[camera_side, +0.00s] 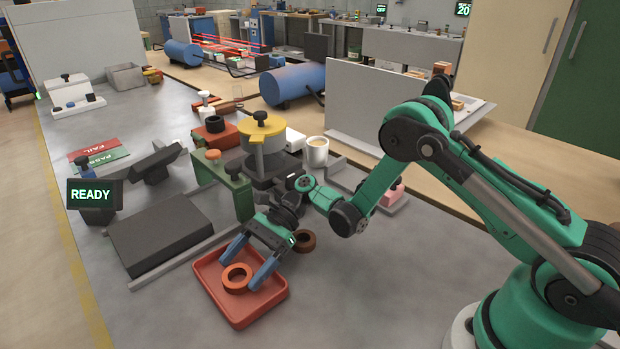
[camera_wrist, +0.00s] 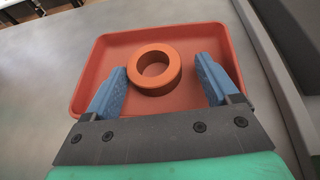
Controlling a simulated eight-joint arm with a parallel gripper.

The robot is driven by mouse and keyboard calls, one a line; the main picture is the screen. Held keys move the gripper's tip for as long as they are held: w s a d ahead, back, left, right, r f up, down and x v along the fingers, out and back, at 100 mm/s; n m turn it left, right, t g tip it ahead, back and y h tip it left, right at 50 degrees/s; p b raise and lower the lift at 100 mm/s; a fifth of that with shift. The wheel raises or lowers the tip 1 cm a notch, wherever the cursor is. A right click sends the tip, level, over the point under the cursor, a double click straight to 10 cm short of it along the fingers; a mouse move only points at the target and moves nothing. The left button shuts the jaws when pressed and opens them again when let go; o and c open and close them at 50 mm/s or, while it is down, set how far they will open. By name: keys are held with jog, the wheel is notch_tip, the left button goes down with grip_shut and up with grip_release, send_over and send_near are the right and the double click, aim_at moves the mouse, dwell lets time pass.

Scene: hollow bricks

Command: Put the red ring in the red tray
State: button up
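The red ring (camera_side: 237,277) lies inside the red tray (camera_side: 247,320), towards its middle. In the wrist view the ring (camera_wrist: 154,84) is flat on the tray floor, with the tray rim (camera_wrist: 150,33) around it. My gripper (camera_side: 248,268) is over the tray with its blue fingers spread. In the wrist view the fingers of my gripper (camera_wrist: 162,82) stand on either side of the ring, with a visible gap on the right side and a smaller one on the left. Nothing is held.
A dark brown ring (camera_side: 305,241) lies on the bench behind my gripper. A black slab (camera_side: 160,240) and a READY display (camera_side: 92,194) stand left of the tray. A yellow-topped device (camera_side: 262,130) and a white mug (camera_side: 317,151) stand behind. The bench in front is clear.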

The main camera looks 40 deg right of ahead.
jog(key=v, duration=1.1)
jog(key=shift+d+r, duration=0.25)
jog(key=shift+r, duration=0.1)
jog(key=shift+w+d+r, duration=0.1)
jog(key=shift+r, duration=0.1)
jog(key=s+d+r+n+t+h, duration=0.3)
jog(key=s+r+n+t+h, duration=0.5)
jog(key=n+h, duration=0.5)
jog(key=s+n, duration=0.2)
jog(key=n, duration=0.2)
jog(key=shift+s+r+h, duration=0.3)
jog(key=shift+s, duration=0.1)
